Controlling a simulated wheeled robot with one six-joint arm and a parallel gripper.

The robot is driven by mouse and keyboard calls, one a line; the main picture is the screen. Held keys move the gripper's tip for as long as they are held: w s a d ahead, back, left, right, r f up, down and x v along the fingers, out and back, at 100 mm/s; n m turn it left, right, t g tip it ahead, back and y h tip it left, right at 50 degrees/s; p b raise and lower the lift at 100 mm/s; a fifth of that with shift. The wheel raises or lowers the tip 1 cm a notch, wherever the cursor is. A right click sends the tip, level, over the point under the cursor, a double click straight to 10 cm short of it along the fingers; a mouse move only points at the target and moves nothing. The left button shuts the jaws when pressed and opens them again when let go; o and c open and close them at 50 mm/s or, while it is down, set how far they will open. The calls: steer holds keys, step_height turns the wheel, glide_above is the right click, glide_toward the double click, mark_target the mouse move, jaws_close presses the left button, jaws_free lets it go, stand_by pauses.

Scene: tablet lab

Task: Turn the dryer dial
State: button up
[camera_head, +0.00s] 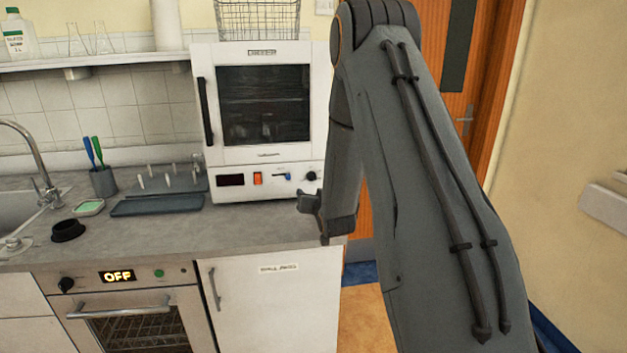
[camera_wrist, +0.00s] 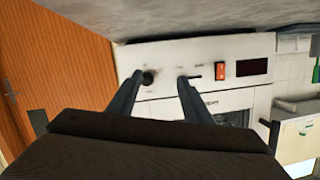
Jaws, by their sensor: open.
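A white benchtop oven (camera_head: 228,157) with a dark glass door stands on the counter. On its lower panel are a small black round dial (camera_head: 311,176), a blue-handled lever and an orange-red switch. My gripper (camera_head: 311,203) is open and empty in front of the panel's right end, a little below the dial. In the upside-down wrist view the dial (camera_wrist: 148,77) appears between the finger lines, close beside the left fingertip. The right fingertip is near the lever. I cannot tell any contact. A built-in oven (camera_head: 183,275) below has its own black dial (camera_head: 66,284) and reads OFF.
A tray (camera_head: 158,205) and a pegged rack (camera_head: 170,181) lie left of the benchtop oven, with a pen cup (camera_head: 104,182) beyond. The sink (camera_head: 15,205) is far left. An orange door (camera_head: 488,110) is at right. The counter before the oven is clear.

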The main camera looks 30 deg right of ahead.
mark_target(313, 178)
steer(key=w+d+t+p, duration=0.1)
steer(key=w, duration=0.2)
steer(key=w+d+p, duration=0.1)
steer(key=w+d, duration=0.1)
steer(key=w, duration=0.1)
steer(key=w+d+t+h, duration=0.1)
steer(key=w+d, duration=0.1)
steer(key=w, duration=0.1)
steer(key=shift+d+r+m+t+p, duration=0.25)
steer(key=shift+r+m+t+p, duration=0.05)
steer(key=shift+m+p, duration=0.1)
steer(key=c, duration=1)
